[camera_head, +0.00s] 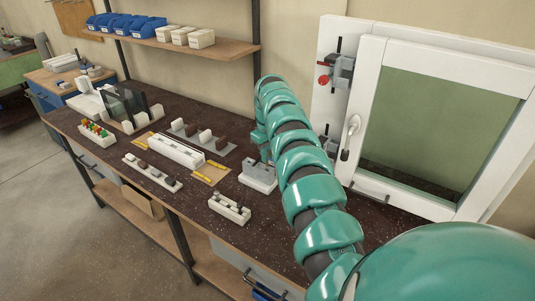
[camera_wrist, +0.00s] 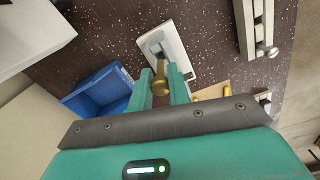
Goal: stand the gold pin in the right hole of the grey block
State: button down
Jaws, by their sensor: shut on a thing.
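My gripper (camera_wrist: 161,83) is shut on the gold pin (camera_wrist: 160,80), which sits between the two teal fingertips in the wrist view. Just beyond the pin is a pale plate (camera_wrist: 178,48) with a grey block (camera_wrist: 154,42) on it. The pin appears apart from the block, but the gap is hard to judge. The block's holes cannot be made out. In the head view my gripper (camera_head: 264,152) is over the back of a pale grey fixture (camera_head: 258,178), partly covered by my arm. The pin cannot be made out there.
A blue bin (camera_wrist: 90,92) lies left of the fingers in the wrist view, and a clamp-like bar (camera_wrist: 256,28) is at upper right. In the head view, a small pale rack (camera_head: 229,209) stands near the bench's front edge, and a white-framed window (camera_head: 445,115) stands right.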

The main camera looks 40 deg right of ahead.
aim_at(268, 166)
jog(key=shift+f, duration=0.25)
jog(key=shift+f, duration=0.35)
jog(key=shift+f+b, duration=0.7)
jog(key=shift+f, duration=0.3)
jog(key=shift+f+b, duration=0.3)
jog(key=shift+f, duration=0.3)
jog(key=c, duration=1.3)
grip_release()
jog(key=shift+o, duration=0.2)
jog(key=shift+r, duration=0.15)
